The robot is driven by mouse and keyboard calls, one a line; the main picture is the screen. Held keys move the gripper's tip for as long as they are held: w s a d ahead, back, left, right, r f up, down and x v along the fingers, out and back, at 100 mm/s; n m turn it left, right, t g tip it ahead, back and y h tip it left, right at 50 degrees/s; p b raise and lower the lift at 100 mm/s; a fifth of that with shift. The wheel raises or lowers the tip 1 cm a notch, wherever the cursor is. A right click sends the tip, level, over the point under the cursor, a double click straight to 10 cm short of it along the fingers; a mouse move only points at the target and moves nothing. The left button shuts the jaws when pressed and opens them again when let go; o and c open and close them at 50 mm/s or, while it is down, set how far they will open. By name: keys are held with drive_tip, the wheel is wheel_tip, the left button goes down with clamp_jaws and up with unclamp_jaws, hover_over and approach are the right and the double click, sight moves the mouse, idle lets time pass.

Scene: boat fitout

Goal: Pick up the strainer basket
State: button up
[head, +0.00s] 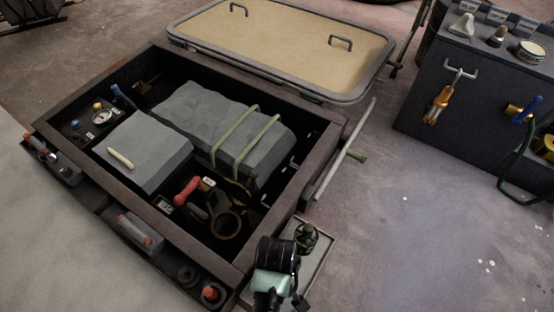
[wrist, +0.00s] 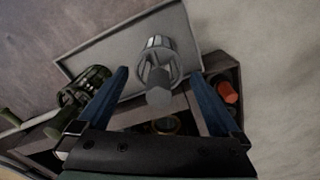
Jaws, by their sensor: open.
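The strainer basket (wrist: 157,62) is a grey, slotted cylinder with a paler rounded end, seen in the wrist view over the grey tray (wrist: 100,58). My gripper (wrist: 158,74) is open, with one blue finger on each side of the basket. Gaps show between the basket and both fingers. In the head view my gripper (head: 274,268) is over the tray (head: 324,252) at the box's near right corner and hides the basket. A dark green ribbed part (head: 306,236) stands on the tray beside the gripper; it also shows in the wrist view (wrist: 85,86).
The open box (head: 325,140) holds grey blocks, a red-handled part (head: 188,188) and a dark ring (head: 226,222). Its tan lid (head: 290,40) lies behind. A dark cabinet (head: 460,110) stands at right.

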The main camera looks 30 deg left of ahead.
wheel_tip(320, 180, down, 4)
drive_tip(key=b, duration=0.3)
drive_tip(key=shift+d+f+b, duration=0.1)
drive_tip(key=shift+f+b, duration=0.1)
drive_tip(key=shift+b, duration=0.1)
drive_tip(key=shift+r, duration=0.1)
drive_tip(key=c, duration=1.3)
